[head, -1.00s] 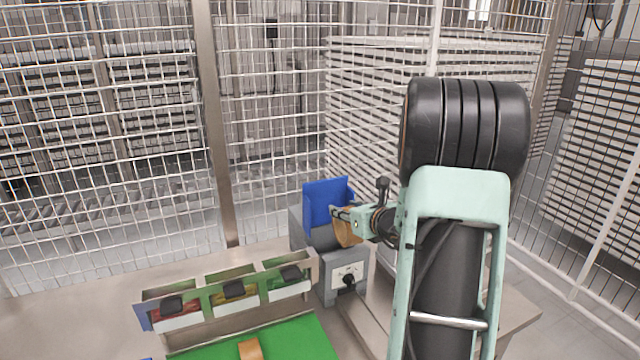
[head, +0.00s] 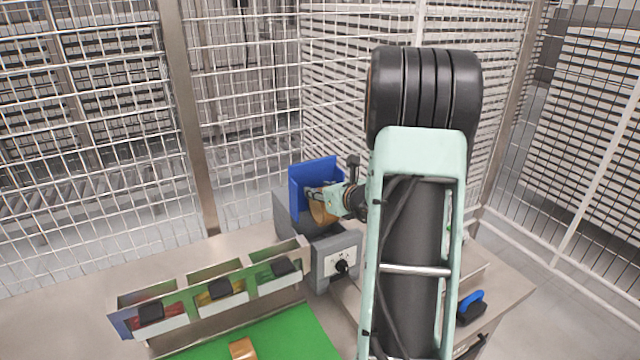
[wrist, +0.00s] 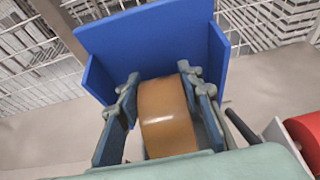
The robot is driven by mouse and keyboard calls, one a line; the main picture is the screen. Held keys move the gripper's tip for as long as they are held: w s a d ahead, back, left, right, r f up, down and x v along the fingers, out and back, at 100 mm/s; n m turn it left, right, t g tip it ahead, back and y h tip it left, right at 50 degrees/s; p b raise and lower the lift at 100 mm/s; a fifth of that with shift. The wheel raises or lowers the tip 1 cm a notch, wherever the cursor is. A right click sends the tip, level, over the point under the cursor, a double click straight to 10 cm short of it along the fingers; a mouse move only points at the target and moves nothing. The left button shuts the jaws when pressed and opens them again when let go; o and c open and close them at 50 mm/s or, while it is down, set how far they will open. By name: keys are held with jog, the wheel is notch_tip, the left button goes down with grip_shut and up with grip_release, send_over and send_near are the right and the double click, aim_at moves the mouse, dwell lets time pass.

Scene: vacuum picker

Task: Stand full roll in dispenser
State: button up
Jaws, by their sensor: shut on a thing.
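The full roll is a tan-brown tape roll (wrist: 167,115), upright between my gripper's fingers. My gripper (wrist: 163,90) is shut on it, one finger on each side. In the head view the roll (head: 320,212) shows at the end of my gripper (head: 328,196). The dispenser is a grey block with a blue holder (head: 315,178) on top. The blue holder (wrist: 150,45) rises behind and beside the roll in the wrist view. The roll is at the holder's opening; whether it touches the holder's floor is hidden.
Another tan roll (head: 243,348) lies on a green mat (head: 290,340) at the front. A rack of bins (head: 220,292) stands left of the dispenser. A red object (wrist: 303,138) is right of my gripper. A blue-handled tool (head: 471,305) lies at right. Wire fencing encloses the back.

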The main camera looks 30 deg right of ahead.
aim_at(320, 211)
notch_tip(320, 211, down, 7)
jog(key=b, duration=0.4)
jog(key=shift+f+b, duration=0.15)
jog(key=shift+b, duration=0.15)
notch_tip(320, 211, down, 3)
jog(key=b, duration=0.4)
jog(key=shift+f, duration=0.15)
jog(key=o, duration=1.4)
jog(key=shift+o, duration=0.4)
jog(key=o, duration=0.4)
